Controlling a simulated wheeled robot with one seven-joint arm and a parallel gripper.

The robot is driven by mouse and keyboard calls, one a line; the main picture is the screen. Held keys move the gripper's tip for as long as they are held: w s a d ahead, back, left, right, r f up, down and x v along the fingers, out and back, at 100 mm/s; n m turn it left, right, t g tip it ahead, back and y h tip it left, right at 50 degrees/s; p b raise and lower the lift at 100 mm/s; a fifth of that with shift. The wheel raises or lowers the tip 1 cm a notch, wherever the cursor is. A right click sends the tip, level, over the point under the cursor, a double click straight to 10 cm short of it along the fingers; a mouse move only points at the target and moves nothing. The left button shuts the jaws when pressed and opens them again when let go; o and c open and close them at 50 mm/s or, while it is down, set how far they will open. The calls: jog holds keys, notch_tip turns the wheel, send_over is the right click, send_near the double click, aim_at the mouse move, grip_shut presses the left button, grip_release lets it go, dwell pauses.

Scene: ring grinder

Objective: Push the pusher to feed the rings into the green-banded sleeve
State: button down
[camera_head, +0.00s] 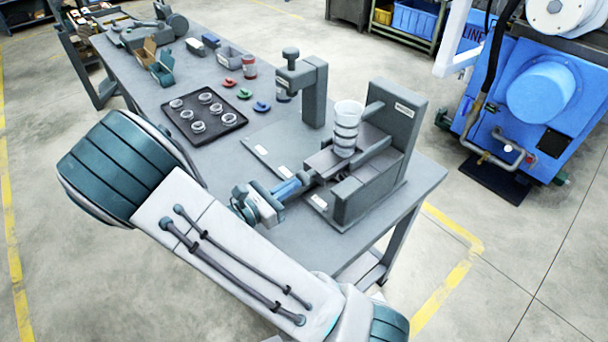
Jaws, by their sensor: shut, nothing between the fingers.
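A stack of silvery rings (346,136) stands upright on the grey feeding fixture (383,181) at the table's right end. The pusher (309,178) is a dark rod with a rounded end on the fixture's left side. My gripper (296,184) is shut and empty, with its blue fingers pointing at the pusher's end. It is very close to the pusher; I cannot tell whether they touch. I cannot make out a green band on any sleeve.
A dark tray (203,142) holds several loose rings. Small red, green and blue pieces and a red-banded cylinder (249,67) lie behind it. A grey post with an overhanging arm (309,92) stands left of the fixture. A blue machine (540,100) stands beyond the table.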

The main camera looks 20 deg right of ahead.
jog(key=shift+p+v, duration=0.55)
jog(key=shift+v, duration=1.95)
